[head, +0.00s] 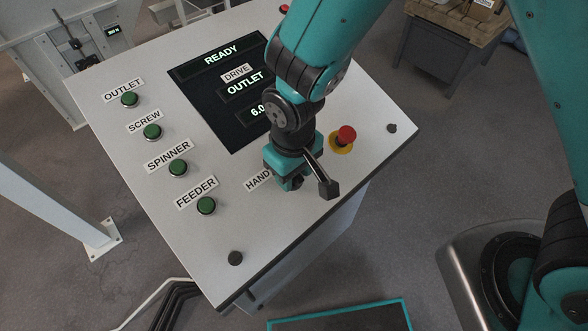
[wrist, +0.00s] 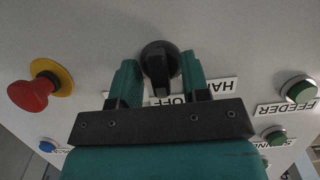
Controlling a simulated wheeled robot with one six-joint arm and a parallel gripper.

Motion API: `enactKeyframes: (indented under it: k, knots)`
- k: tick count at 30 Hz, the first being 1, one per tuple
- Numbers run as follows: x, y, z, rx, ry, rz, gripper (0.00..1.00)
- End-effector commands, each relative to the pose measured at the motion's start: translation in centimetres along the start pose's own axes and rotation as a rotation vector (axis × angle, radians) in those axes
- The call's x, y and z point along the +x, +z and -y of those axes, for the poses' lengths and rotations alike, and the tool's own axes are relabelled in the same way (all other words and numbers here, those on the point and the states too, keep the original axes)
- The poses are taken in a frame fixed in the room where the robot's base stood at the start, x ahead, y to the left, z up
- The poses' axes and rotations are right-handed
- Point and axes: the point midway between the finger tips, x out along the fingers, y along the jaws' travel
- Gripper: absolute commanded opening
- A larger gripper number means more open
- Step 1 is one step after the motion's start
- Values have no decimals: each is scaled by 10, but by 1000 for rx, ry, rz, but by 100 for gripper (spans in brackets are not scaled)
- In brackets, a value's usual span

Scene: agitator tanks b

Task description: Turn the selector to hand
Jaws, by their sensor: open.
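The selector is a black rotary knob (wrist: 160,62) on the sloping panel, seen in the wrist view with its grip bar running roughly up and down the picture. A HAND label (wrist: 212,88) and an OFF label (wrist: 178,100), both upside down, lie by it, partly covered by my gripper. My gripper (wrist: 159,68) is open, with one teal finger on each side of the knob; I cannot tell whether either touches it. In the head view my gripper (head: 290,172) is over the panel beside the HAND label (head: 258,180) and hides most of the selector.
A red emergency stop (head: 346,136) on a yellow base is close to the right of my gripper. Green buttons (head: 178,167) labelled OUTLET, SCREW, SPINNER and FEEDER line the panel's left side. A dark display (head: 205,85) reading READY is behind my arm.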

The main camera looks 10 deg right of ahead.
Motion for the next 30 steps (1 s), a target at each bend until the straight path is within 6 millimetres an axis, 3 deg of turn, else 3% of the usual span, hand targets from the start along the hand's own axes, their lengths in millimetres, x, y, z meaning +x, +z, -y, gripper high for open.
enactKeyframes:
  k: [5, 9, 10, 20, 30]
  knots:
    - [0, 0, 0, 0, 0, 0, 43]
    - [0, 0, 0, 0, 0, 0, 15]
    - [0, 0, 0, 0, 0, 0, 13]
    - [-1, 0, 0, -43, 16, 0, 13]
    - [-1, 0, 2, -262, 90, 1, 13]
